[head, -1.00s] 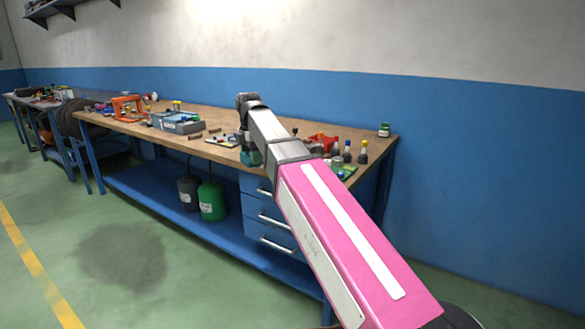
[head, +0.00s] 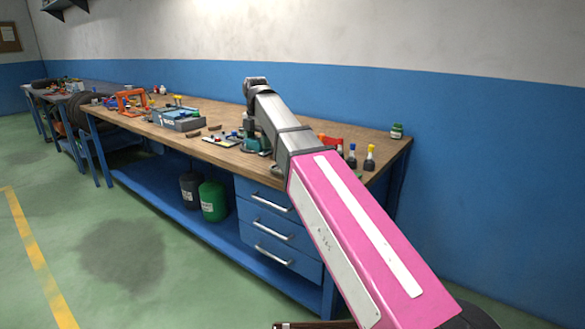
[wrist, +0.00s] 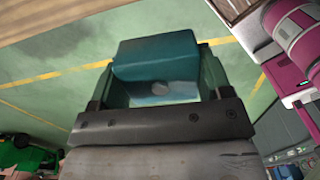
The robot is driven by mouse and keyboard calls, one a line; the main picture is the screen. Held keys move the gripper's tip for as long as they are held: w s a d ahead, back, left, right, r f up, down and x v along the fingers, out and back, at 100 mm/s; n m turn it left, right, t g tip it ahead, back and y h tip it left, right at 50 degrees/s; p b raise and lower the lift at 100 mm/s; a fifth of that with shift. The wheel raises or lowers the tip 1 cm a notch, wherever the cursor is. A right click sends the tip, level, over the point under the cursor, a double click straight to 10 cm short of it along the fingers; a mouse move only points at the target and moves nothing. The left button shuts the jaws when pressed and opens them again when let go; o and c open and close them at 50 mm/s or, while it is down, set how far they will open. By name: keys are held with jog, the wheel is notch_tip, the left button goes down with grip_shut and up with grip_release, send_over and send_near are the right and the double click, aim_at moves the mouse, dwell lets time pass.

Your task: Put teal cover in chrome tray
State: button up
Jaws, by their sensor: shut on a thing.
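The teal cover (wrist: 158,58) is a smooth, blocky teal piece. In the wrist view it sits between the two fingers of my gripper (wrist: 155,88), which is shut on it. The green floor shows behind it. In the head view a teal-green shape (head: 257,142) shows just beside my arm over the bench; I cannot tell whether it is the gripper with the cover or a thing on the bench. I cannot make out a chrome tray for certain; a small pale flat holder (head: 222,138) with small items lies on the bench.
A wooden bench (head: 228,158) with blue drawers (head: 277,232) stands by the wall. A grey toolbox (head: 178,118), an orange frame (head: 132,102), capped bottles (head: 370,158) and a green jar (head: 396,131) are on it. Green floor in front is open.

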jog(key=w+d+f, duration=0.1)
jog(key=d+f, duration=0.1)
jog(key=d, duration=0.1)
jog(key=w+d+f, duration=0.1)
jog(key=d+f, duration=0.1)
jog(key=d, duration=0.1)
jog(key=w+d+f, duration=0.1)
jog(key=d+f, duration=0.1)
jog(key=d, duration=0.2)
jog(key=shift+w+f, duration=0.15)
jog(key=shift+f, duration=0.05)
jog(key=shift+d+f, duration=0.1)
jog(key=shift+f, duration=1.95)
jog(key=o, duration=0.7)
jog(key=shift+f, duration=0.1)
jog(key=shift+o, duration=0.3)
notch_tip(320, 180, up, 12)
